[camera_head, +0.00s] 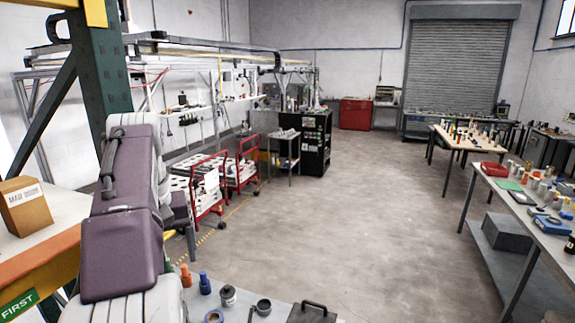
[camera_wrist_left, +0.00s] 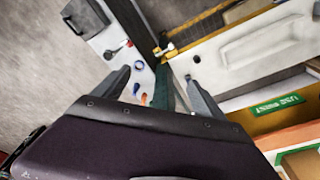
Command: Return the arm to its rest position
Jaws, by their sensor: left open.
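My left arm (camera_head: 122,250), with dark purple covers, rises at the left of the head view beside a green post. My left gripper (camera_wrist_left: 157,76) shows in the wrist view with its two grey fingers spread apart. No held object shows between the fingers. Beyond them are a green post (camera_wrist_left: 161,88) and the edge of a table with small items; I cannot tell the exact gap to them. In the head view the gripper itself is hard to make out behind the arm. My right gripper is in neither view.
An orange-edged shelf (camera_head: 40,262) with a cardboard box (camera_head: 25,206) stands close at the left. A front table (camera_head: 280,310) holds bottles, a tape roll and a black case (camera_head: 312,312). Red carts (camera_head: 207,185) stand beyond. The middle floor (camera_head: 345,200) is clear.

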